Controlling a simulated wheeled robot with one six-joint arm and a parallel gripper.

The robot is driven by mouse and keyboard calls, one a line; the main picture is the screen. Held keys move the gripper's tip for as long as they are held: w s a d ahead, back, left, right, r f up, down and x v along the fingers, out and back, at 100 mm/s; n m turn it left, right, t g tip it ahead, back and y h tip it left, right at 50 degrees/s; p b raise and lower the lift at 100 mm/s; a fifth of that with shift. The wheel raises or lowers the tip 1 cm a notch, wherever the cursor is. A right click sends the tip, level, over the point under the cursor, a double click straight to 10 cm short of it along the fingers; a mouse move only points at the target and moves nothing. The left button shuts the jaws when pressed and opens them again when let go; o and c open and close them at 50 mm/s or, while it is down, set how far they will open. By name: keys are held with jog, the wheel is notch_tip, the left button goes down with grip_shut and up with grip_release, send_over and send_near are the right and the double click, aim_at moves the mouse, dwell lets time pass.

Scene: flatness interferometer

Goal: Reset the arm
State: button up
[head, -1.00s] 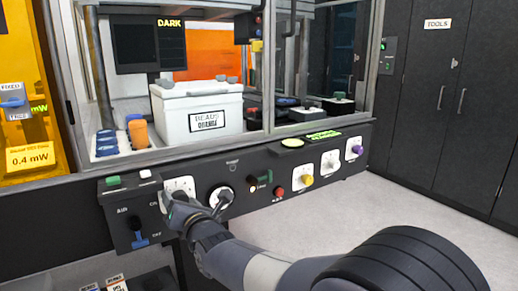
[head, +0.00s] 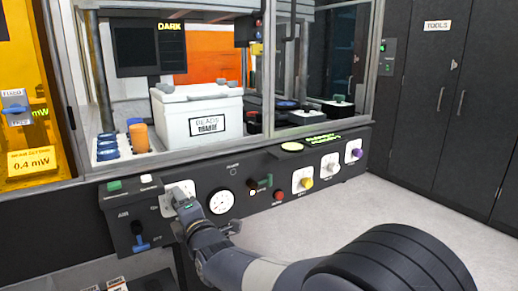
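My grey arm comes in from the lower right. My gripper (head: 184,203) is at the left part of the black control panel (head: 262,206), in front of a white square plate (head: 170,188). It covers most of that plate and whatever control is on it. I cannot tell whether the fingers touch anything or whether they are open. A round white dial gauge (head: 221,201) is just right of my gripper and shows clearly.
Red (head: 278,197), yellow (head: 306,183) and purple (head: 357,153) knobs or buttons line the panel to the right. A blue-handled AIR lever (head: 139,241) is at lower left. Behind glass stand a white box (head: 199,95) and an orange item (head: 138,134). Floor at right is clear.

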jog(key=m+p, duration=0.1)
jog(key=m, duration=0.5)
jog(key=m+p, duration=0.2)
jog(key=m, duration=0.4)
jog(key=shift+t+h, duration=0.3)
jog(key=shift+d, duration=0.15)
